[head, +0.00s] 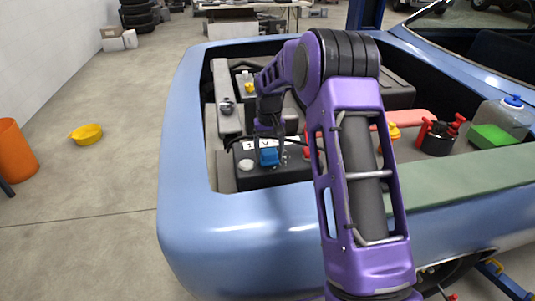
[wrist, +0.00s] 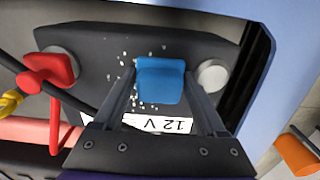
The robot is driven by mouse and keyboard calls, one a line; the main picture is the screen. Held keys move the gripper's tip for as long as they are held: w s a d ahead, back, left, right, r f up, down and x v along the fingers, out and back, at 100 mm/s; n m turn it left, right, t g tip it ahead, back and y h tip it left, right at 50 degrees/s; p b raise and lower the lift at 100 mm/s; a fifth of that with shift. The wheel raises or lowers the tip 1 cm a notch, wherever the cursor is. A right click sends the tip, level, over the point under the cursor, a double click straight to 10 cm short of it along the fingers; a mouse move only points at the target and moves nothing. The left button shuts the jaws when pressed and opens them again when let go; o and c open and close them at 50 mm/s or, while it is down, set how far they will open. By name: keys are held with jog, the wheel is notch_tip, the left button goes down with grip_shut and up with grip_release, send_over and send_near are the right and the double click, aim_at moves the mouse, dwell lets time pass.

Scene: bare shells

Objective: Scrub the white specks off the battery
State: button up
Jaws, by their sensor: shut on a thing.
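The battery (head: 285,177) is a dark box at the near left of the open bay in the blue car. Its top also fills much of the wrist view (wrist: 100,42), with a white "12 V" label (wrist: 150,122). White specks (wrist: 124,66) are scattered on the top, mostly left of the blue block in the wrist view. My gripper (wrist: 160,78) is shut on this small blue block (wrist: 160,88), which also shows in the head view (head: 268,157). The block is at the battery top; whether it touches is unclear. It hides the surface beneath.
A red clamp (wrist: 50,72) sits at one battery terminal, with a black cable (wrist: 75,96) running past. The other terminal is a bare grey disc (wrist: 212,76). A green block (head: 490,137) and a clear jug (head: 505,117) stand at the right.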

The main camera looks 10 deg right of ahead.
aim_at(288, 153)
jog(key=shift+d+r, duration=0.1)
jog(key=shift+d, duration=1.4)
jog(key=shift+d+p, duration=0.45)
jog(key=shift+d, duration=1.55)
jog(key=shift+w+f+p, duration=0.2)
jog(key=shift+w, duration=0.35)
jog(key=shift+w+f+p, duration=0.15)
jog(key=shift+w+p, duration=0.05)
jog(key=shift+w, duration=0.3)
jog(key=shift+a+f, duration=0.1)
jog(key=shift+a, duration=3.65)
jog(key=shift+w, duration=0.95)
jog(key=shift+d, duration=1.95)
jog(key=shift+d+f, duration=0.1)
jog(key=shift+d, duration=1.75)
